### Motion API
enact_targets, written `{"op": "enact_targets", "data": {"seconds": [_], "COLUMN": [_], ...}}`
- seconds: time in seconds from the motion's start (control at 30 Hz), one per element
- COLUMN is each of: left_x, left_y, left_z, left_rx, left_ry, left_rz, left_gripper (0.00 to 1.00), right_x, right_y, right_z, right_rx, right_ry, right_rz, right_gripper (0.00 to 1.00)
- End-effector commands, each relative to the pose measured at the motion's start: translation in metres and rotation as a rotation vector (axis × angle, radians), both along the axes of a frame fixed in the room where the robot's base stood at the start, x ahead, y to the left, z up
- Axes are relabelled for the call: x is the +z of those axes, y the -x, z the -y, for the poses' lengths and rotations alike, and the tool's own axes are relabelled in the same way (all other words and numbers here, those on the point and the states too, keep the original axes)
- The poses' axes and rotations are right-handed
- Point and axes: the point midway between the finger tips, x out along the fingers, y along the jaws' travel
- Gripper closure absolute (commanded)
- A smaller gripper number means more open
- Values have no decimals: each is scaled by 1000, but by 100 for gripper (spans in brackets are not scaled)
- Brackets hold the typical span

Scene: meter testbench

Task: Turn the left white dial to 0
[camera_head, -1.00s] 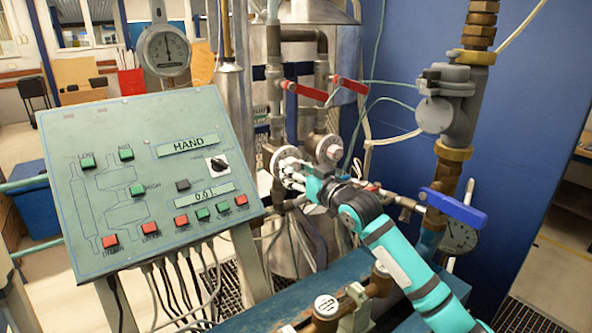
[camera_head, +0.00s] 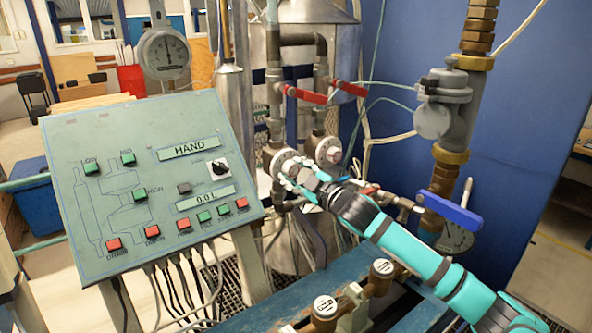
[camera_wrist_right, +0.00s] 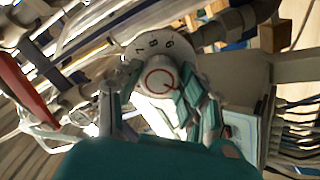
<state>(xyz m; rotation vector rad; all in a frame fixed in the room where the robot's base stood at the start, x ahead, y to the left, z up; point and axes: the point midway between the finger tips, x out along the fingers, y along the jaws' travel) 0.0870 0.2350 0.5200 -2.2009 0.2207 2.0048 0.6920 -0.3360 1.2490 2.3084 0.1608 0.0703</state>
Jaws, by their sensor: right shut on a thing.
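The left white dial (camera_head: 281,160) sits on the pipework behind the panel, mostly hidden by my right gripper (camera_head: 293,171). In the right wrist view the dial (camera_wrist_right: 158,45) has a pale disc with dark digits along its rim and a round knob with a red ring at its centre. The fingers of my right gripper (camera_wrist_right: 158,95) lie on both sides of the knob and are shut on it. I cannot tell which digit the dial is set to. The right white dial (camera_head: 331,151) stands just to the right, clear of the gripper. My left gripper is not in view.
A sloped green control panel (camera_head: 95,215) with buttons stands on the left. Red lever handles (camera_head: 305,95) are above the dials. A blue valve handle (camera_head: 450,209) is right of my right arm. Pipes and a blue beam (camera_head: 235,318) lie below.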

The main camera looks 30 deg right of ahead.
Motion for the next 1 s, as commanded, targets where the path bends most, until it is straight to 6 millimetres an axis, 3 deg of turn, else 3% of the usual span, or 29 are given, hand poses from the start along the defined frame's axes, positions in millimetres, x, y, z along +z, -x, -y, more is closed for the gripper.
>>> {"op": "enact_targets", "data": {"seconds": [0.33,0.87,0.9,1.0], "left_x": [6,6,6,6], "left_y": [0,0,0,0], "left_z": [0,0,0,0], "left_rx": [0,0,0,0], "left_ry": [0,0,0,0], "left_rz": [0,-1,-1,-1], "left_gripper": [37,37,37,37], "right_x": [1,0,0,0], "right_y": [0,0,0,0], "right_z": [0,0,0,0], "right_rx": [1,0,0,1], "right_ry": [143,169,169,168], "right_rz": [21,25,25,24], "right_gripper": [93,93,59,46]}}
